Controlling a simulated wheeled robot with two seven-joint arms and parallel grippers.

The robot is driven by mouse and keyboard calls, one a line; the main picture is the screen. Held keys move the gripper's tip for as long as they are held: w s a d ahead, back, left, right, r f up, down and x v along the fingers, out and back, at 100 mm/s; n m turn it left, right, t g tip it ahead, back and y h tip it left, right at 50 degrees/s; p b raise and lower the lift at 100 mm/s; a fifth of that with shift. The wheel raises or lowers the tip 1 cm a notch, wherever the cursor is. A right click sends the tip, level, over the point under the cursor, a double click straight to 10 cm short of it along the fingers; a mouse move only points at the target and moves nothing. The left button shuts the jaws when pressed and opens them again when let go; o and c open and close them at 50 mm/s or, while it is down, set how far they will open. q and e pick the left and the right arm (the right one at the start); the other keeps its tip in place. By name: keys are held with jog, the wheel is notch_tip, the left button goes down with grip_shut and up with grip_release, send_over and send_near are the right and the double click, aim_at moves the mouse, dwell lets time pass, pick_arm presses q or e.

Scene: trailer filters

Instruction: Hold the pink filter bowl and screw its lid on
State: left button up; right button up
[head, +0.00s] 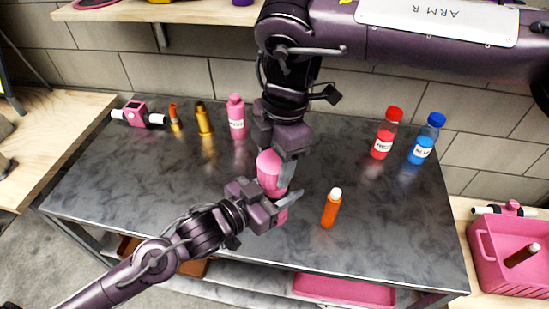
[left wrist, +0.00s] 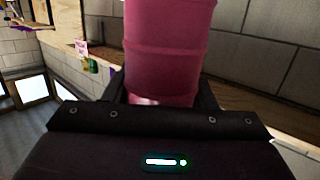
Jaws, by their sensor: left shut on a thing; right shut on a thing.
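The pink filter bowl (head: 281,214) is held upright above the middle of the table. My left gripper (head: 274,204) is shut around its lower part. In the left wrist view the ribbed pink bowl (left wrist: 168,50) stands between the two dark fingers. My right gripper (head: 277,172) comes down from above and is shut on the pink lid (head: 268,161) at the top. The lid is in line with the bowl. The fingers hide the joint, so I cannot tell whether the threads are engaged.
An orange bottle with a white cap (head: 331,208) stands close on the right. A red bottle (head: 382,142) and a blue bottle (head: 423,145) are at the back right. A pink bottle (head: 237,122) and brass fitting (head: 204,120) are at the back left. The table's front left (head: 110,195) is clear.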

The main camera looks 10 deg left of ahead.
jog(key=shift+f, duration=0.7)
jog(key=shift+f, duration=0.55)
jog(key=m, duration=0.3)
jog(key=o, duration=1)
jog(key=shift+c, duration=0.2)
jog(key=shift+r, duration=2.25)
jog(key=shift+c, duration=0.4)
